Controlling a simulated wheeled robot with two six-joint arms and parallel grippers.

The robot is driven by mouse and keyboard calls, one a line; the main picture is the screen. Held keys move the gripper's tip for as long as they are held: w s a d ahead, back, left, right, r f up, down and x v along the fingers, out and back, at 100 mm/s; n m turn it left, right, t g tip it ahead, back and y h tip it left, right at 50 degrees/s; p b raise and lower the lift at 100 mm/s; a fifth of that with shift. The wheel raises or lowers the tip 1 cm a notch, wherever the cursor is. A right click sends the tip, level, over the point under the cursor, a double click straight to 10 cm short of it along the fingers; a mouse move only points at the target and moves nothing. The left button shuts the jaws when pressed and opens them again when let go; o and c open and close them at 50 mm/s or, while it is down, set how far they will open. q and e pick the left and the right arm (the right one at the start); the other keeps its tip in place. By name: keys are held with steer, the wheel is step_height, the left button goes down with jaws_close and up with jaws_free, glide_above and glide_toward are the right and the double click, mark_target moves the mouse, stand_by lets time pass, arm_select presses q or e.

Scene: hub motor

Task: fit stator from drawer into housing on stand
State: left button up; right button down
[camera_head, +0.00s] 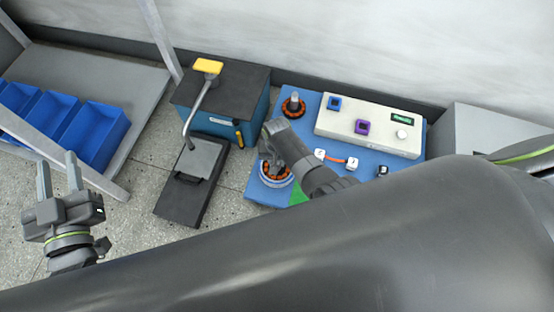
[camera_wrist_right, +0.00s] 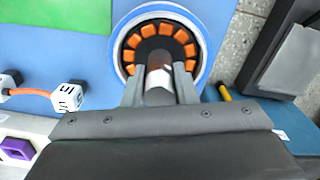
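The stator (camera_wrist_right: 150,42), a ring of orange coils around a dark core with a metal shaft, sits inside the round white-and-blue housing (camera_wrist_right: 202,38) in the right wrist view. In the head view, the stator (camera_head: 267,172) and housing (camera_head: 283,184) are at the blue board's lower left, partly covered by my right gripper. My right gripper (camera_wrist_right: 160,82) has its fingers on both sides of the shaft and appears closed on it. Whether the stator is fully seated is hidden. My left gripper (camera_head: 57,172) is open and empty, at the far left above the floor.
A second orange-coiled part (camera_head: 293,106) stands at the blue board's (camera_head: 308,97) upper left. A white panel (camera_head: 340,124) with buttons lies behind. A teal cabinet (camera_head: 217,121) and black box (camera_head: 177,203) stand left of the board. Blue bins (camera_head: 97,132) are at the far left.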

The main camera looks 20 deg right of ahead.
steer(key=c, duration=1.1)
jaws_free()
steer(key=shift+r, duration=0.1)
step_height(320, 180, up, 17)
steer(key=p, duration=0.9)
steer(key=shift+r, duration=0.15)
